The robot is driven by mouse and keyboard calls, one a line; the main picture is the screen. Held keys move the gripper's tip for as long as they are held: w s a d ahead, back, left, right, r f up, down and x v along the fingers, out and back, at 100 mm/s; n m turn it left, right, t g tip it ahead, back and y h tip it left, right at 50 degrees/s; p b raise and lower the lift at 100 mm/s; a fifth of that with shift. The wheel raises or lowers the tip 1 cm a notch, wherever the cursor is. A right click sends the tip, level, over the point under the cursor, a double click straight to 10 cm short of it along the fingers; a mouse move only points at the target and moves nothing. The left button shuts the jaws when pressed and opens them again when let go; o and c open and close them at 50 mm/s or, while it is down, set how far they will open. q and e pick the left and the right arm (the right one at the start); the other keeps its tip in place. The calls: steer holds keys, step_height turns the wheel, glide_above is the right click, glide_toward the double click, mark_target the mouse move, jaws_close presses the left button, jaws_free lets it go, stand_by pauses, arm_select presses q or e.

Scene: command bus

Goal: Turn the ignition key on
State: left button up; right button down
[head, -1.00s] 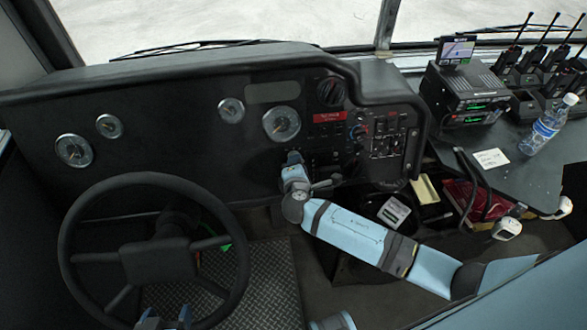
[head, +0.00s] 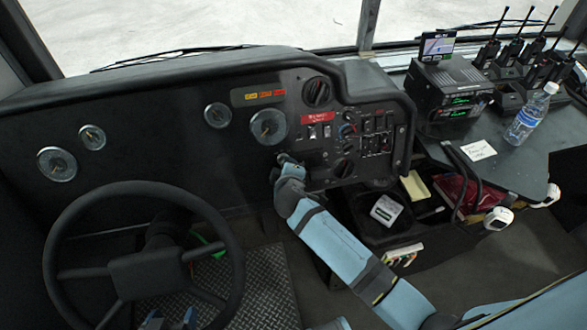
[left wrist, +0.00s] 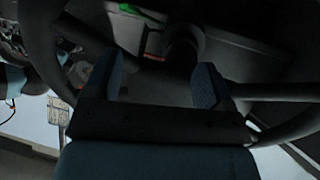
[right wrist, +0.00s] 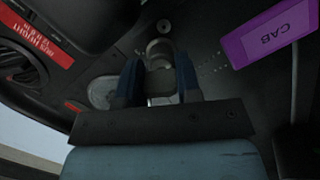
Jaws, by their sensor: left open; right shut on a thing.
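The ignition key (right wrist: 160,52) shows in the right wrist view as a grey metal piece at the dash panel, between my right fingertips. My right gripper (right wrist: 158,82) is shut on it. In the head view my right gripper (head: 284,162) reaches the panel below the round gauge, and it hides the key there. A purple tag marked CAB (right wrist: 270,32) shows beside the fingers in the right wrist view. My left gripper (head: 170,320) is open and empty, low behind the steering wheel (head: 150,275). The key's exact angle is hard to tell.
The dash warning display (head: 265,96) shows yellow, orange and red lit marks. Switches and knobs (head: 375,140) lie right of my right gripper. A radio unit (head: 450,95), a water bottle (head: 528,115) and several handheld radios stand on the right counter.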

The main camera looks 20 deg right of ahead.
steer(key=shift+m, duration=0.8)
steer(key=c, duration=0.8)
jaws_free()
